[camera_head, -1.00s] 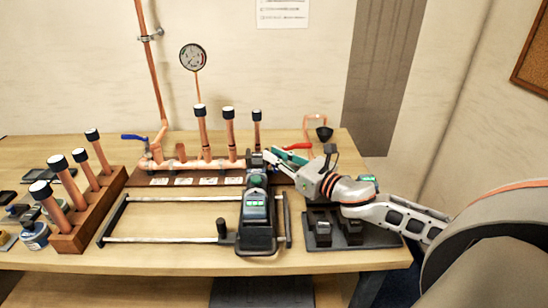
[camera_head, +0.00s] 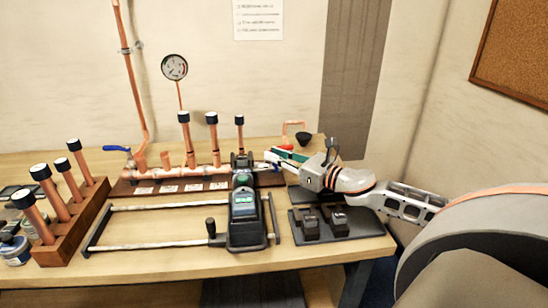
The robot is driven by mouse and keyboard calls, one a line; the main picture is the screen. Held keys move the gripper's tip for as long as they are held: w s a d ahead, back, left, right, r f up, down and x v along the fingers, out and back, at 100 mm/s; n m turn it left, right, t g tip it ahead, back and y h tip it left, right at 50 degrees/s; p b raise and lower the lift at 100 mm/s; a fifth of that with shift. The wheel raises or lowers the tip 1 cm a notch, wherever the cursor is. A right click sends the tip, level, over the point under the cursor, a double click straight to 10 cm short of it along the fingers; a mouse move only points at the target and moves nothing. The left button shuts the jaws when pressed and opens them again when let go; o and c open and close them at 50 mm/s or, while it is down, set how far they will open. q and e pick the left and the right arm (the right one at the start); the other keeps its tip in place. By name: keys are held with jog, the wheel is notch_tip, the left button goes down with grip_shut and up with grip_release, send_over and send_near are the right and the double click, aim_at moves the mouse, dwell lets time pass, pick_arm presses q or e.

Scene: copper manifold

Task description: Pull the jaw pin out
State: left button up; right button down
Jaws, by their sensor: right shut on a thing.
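The pressing tool (camera_head: 244,208) stands on the workbench in front of the copper manifold (camera_head: 185,172), with its dark jaw head (camera_head: 241,162) at the manifold's right end. The jaw pin is too small to make out; it is at or near the jaw head, by my fingertips. My right gripper (camera_head: 276,158) reaches in from the right, its fingertips close beside the jaw head. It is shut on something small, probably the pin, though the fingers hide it. My left gripper is not in view.
A dark tray with black jaw blocks (camera_head: 322,224) lies right of the tool. A metal frame (camera_head: 150,245) lies left of it. A wooden rack (camera_head: 78,228) holds several capped copper pipes. A pressure gauge (camera_head: 175,67) rises behind the manifold.

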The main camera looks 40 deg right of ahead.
jog(key=c, duration=2.2)
grip_release()
jog(key=shift+d+f, duration=0.1)
jog(key=shift+f, duration=0.05)
jog(key=shift+o, duration=1.4)
jog(key=shift+s+d, duration=0.15)
jog(key=v, duration=1.2)
